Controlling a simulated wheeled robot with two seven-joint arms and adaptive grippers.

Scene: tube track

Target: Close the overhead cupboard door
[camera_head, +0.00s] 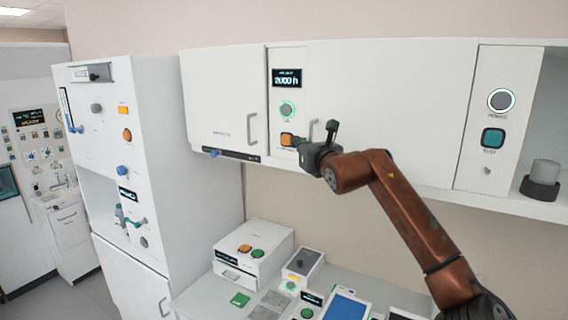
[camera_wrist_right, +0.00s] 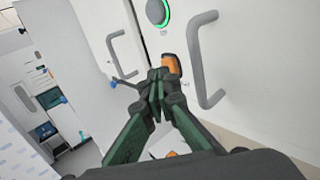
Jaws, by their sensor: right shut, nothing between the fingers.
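The overhead cupboard runs along the wall in the head view. Its left door (camera_head: 222,95) has a grey handle (camera_head: 251,128). Its wide right door (camera_head: 395,100) has a handle (camera_head: 313,130) at its left edge. Both doors look flush or nearly so; I cannot tell if one is slightly ajar. My right gripper (camera_head: 305,148) is shut and empty, in front of the panel between the doors, by an orange button (camera_head: 287,139). In the right wrist view the shut fingertips (camera_wrist_right: 160,76) overlap the orange button (camera_wrist_right: 172,64), between two handles; contact is unclear. My left gripper is out of view.
The panel carries a display (camera_head: 287,78) and a green-ringed button (camera_head: 287,109). A dark strip with a blue knob (camera_head: 215,153) lies under the left door. A tall white cabinet (camera_head: 160,130) stands left. Below, a worktop (camera_head: 195,293) holds several devices. An open shelf (camera_head: 515,203) is at right.

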